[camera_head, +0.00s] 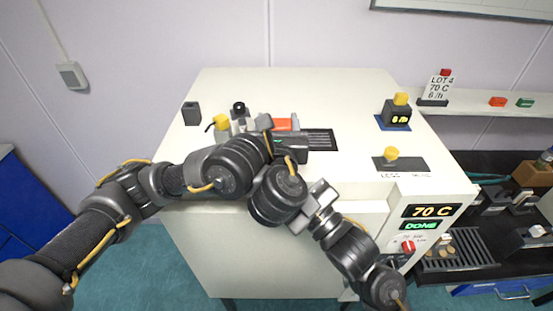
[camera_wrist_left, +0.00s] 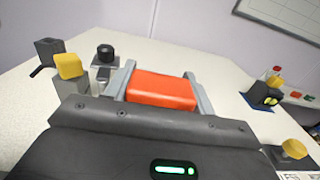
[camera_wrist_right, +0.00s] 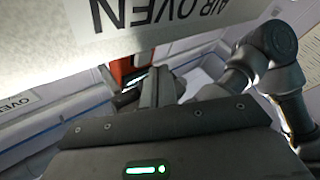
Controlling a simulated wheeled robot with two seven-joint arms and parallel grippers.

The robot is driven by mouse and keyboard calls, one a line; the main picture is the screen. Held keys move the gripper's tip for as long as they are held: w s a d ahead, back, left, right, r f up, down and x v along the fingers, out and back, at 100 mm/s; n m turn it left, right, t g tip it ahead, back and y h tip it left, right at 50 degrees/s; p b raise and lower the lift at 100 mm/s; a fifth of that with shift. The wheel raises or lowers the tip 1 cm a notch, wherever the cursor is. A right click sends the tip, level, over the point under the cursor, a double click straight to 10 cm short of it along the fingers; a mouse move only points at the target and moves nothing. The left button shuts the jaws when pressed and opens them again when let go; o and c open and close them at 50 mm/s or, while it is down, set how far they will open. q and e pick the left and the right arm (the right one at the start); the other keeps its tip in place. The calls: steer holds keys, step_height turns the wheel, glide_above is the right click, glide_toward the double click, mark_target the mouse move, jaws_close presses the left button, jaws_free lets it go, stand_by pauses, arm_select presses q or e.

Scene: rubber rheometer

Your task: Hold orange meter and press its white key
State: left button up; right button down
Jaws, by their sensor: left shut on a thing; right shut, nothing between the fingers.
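The orange meter (camera_head: 283,124) shows as an orange block on top of the white cabinet, towards its back. In the left wrist view the meter (camera_wrist_left: 162,91) is between the two grey fingers of my left gripper (camera_wrist_left: 160,82), which is shut on it. My left gripper (camera_head: 282,122) covers the meter's near part in the head view. I cannot make out the white key in any view. In the right wrist view my right gripper (camera_wrist_right: 155,80) is shut and empty, beside a pale surface with upside-down "AIR OVEN" lettering. I cannot pick it out in the head view.
A dark bench with racks (camera_head: 455,250) stands right.

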steer(key=shift+w, duration=0.15)
steer(key=shift+w, duration=0.25)
arm_select(q)
steer(key=shift+s+d+r, duration=0.1)
steer(key=shift+s+r, duration=0.2)
steer(key=shift+s, duration=0.2)
arm_select(e)
steer(key=shift+w+d+r, duration=0.1)
steer(key=shift+d+r, duration=0.1)
steer(key=shift+r, duration=0.25)
stand_by(0.7)
arm_select(q)
steer(key=shift+w, duration=0.1)
steer(key=shift+w+f, duration=0.15)
steer(key=shift+w, duration=0.05)
arm_select(e)
steer(key=shift+f, duration=0.1)
steer(key=shift+s+a, duration=0.1)
steer(key=shift+s, duration=0.1)
